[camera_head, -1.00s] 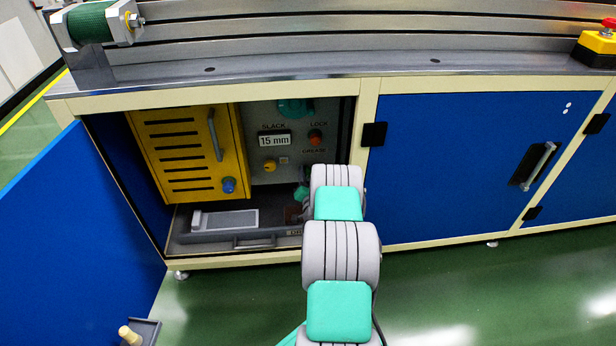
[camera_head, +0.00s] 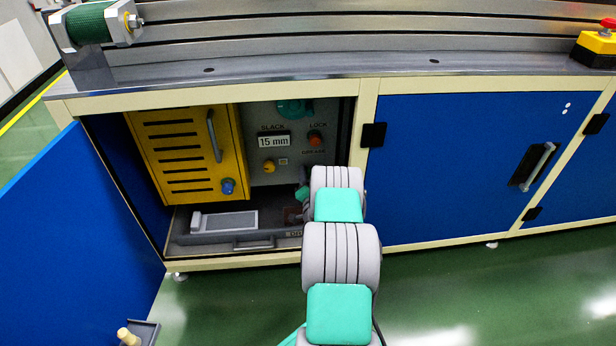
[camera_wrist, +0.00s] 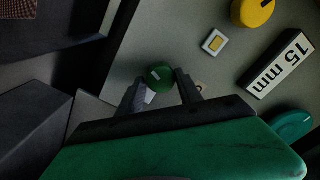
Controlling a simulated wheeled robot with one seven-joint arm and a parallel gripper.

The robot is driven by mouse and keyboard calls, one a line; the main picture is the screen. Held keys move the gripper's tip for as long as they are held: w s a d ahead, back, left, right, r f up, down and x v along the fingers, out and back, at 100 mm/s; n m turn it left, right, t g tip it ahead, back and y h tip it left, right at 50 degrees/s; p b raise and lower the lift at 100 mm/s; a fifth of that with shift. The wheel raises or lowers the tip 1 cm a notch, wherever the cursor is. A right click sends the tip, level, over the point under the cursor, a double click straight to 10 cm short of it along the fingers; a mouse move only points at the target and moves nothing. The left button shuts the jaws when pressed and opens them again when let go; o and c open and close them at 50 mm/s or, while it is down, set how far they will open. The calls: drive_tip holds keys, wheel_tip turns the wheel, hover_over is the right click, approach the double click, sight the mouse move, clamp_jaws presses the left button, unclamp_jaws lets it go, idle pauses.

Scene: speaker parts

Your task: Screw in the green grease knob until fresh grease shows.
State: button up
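The green grease knob (camera_wrist: 160,77) shows in the wrist view as a dark green round knob with a pale mark, on the grey panel (camera_wrist: 190,22). My gripper (camera_wrist: 158,80) points at the panel with one finger on each side of the knob. The fingers stand apart, with a narrow gap visible at the left one; contact on the right is unclear. A small pale ring-like spot (camera_wrist: 200,86) shows beside the right finger, partly hidden. In the head view my arm covers the knob, below the GREASE label (camera_head: 313,152).
The panel holds a 15 mm display (camera_head: 274,140), a yellow knob (camera_head: 269,166), a red lock knob (camera_head: 315,140) and a teal wheel (camera_head: 294,107). A yellow slotted door (camera_head: 180,150) stands left. A grey tray (camera_head: 255,242) lies below. The blue cabinet door (camera_head: 80,240) is open.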

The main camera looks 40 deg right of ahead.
drive_tip(key=o, duration=0.3)
drive_tip(key=shift+w+a, duration=0.1)
drive_tip(key=shift+o, duration=0.2)
drive_tip(key=v, duration=0.7)
drive_tip(key=shift+s+a, duration=0.2)
drive_tip(key=shift+s, duration=0.2)
